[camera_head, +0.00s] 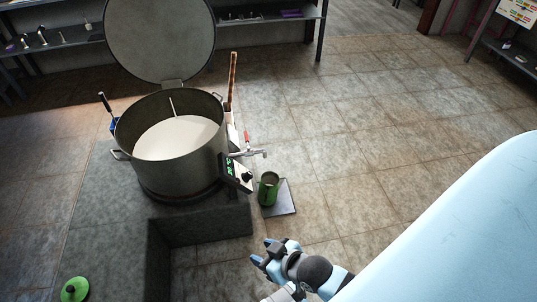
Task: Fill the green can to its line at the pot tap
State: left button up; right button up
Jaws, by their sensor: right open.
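A green can (268,188) stands upright on a dark square plate (284,205) on the floor, right of the big metal pot. The pot (181,165) has its round lid (160,40) raised and holds white liquid (178,138). The pot tap (250,153), with a red handle, sticks out from the pot's right side, above the can. I cannot tell the can's level or see its line. My right gripper (262,255) is open and empty, below the can in the picture and apart from it. My left gripper is not in view.
The pot stands on a grey block (95,225) with a control panel (237,172) at its right. A green lid (75,289) lies at the lower left. Shelves (60,42) line the back wall. The tiled floor to the right is clear. My light blue body part fills the lower right.

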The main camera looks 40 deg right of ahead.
aim_at(246, 134)
jog(key=l+z, duration=0.5)
jog(key=l, duration=0.45)
jog(key=i+l+z, duration=0.1)
jog(key=i+l, duration=0.35)
jog(key=i, duration=0.3)
jog(key=i+l+z, duration=0.15)
jog(key=i, duration=0.25)
